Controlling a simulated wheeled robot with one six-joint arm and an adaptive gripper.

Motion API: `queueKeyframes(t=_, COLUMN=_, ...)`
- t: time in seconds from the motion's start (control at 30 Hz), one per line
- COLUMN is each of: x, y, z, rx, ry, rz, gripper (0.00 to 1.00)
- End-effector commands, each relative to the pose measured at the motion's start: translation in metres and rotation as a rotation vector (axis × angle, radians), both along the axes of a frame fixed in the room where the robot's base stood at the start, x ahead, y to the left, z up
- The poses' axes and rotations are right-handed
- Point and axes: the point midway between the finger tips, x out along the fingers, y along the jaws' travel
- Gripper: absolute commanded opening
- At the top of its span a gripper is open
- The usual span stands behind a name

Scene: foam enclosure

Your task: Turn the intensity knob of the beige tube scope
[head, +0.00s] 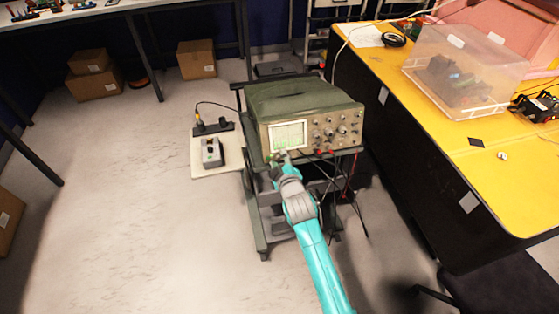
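The beige tube scope (303,118) stands on a dark wheeled cart (262,230). Its front faces me, with a lit greenish screen (289,135) at left and several knobs and sockets at right. My gripper (279,157) is at the lower left of the scope's front, just below the screen. It covers part of the panel's lower edge. I cannot tell whether it touches the panel or a knob, or whether its fingers are open. No knob can be read as the intensity knob at this size.
Dark and red leads (350,190) hang from the scope's right front. A side shelf (203,160) holds a small grey device (212,152) and a power strip. A yellow-topped bench (400,99) stands close at right.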

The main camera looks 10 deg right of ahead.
Motion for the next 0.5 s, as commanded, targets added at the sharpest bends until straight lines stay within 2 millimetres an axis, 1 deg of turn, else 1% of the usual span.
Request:
queueKeyframes(t=0.17, x=-0.014, y=0.000, z=0.004, rx=0.000, ry=-0.001, rz=0.001, gripper=0.39)
queueKeyframes(t=0.27, x=-0.030, y=0.001, z=0.008, rx=-0.001, ry=0.001, rz=0.001, gripper=0.39)
queueKeyframes(t=0.5, x=-0.076, y=0.002, z=0.022, rx=-0.001, ry=0.001, rz=0.001, gripper=0.39)
